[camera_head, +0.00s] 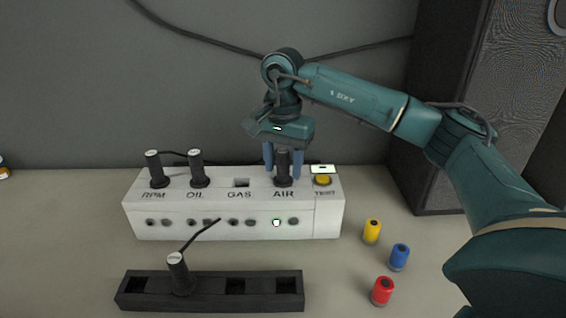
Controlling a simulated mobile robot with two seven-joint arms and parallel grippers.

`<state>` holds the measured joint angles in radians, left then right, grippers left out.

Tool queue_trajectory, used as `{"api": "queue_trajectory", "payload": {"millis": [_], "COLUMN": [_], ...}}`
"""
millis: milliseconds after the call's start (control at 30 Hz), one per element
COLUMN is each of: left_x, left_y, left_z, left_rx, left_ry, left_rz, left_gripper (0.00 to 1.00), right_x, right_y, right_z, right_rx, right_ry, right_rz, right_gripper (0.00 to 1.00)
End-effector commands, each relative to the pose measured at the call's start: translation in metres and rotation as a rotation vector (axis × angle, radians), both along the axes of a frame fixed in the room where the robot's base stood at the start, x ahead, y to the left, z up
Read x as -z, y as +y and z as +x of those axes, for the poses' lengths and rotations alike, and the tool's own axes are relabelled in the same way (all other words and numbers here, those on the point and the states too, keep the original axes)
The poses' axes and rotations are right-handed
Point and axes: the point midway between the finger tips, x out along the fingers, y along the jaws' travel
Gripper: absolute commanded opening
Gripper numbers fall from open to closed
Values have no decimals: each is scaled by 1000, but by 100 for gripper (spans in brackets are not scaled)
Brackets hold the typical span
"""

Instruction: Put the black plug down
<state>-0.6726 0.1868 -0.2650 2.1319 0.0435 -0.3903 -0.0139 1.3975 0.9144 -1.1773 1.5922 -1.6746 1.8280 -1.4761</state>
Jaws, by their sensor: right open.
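A black plug (283,168) stands upright in the AIR socket of the white panel box (220,208). My right gripper (283,172) points straight down over it, with one blue finger on each side of the plug and small gaps showing; it is open. Two more black plugs stand upright in the RPM (156,170) and OIL (197,170) sockets. The GAS socket (240,183) is empty. Another black plug (180,274) stands tilted in the black rack (211,302). My left gripper is not in view.
A yellow button (322,180) marked TEST is right of the AIR plug. Yellow (372,232), blue (399,257) and red (382,291) cylinders stand on the table at right. A dark speaker-like cabinet (480,110) stands behind them.

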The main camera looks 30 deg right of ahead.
Motion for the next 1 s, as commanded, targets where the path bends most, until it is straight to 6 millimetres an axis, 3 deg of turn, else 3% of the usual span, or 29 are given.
{"api": "queue_trajectory", "payload": {"millis": [533,700,1000], "left_x": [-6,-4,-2], "left_y": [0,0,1], "left_z": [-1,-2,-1], "left_rx": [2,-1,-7], "left_ry": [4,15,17], "left_rz": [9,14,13], "left_gripper": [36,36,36], "right_x": [-109,-122,-124], "right_y": [0,0,0], "right_z": [1,1,0], "right_rx": [-1,-1,-1], "right_ry": [-3,-1,0], "right_rz": [-1,1,0], "right_gripper": [46,46,46]}}
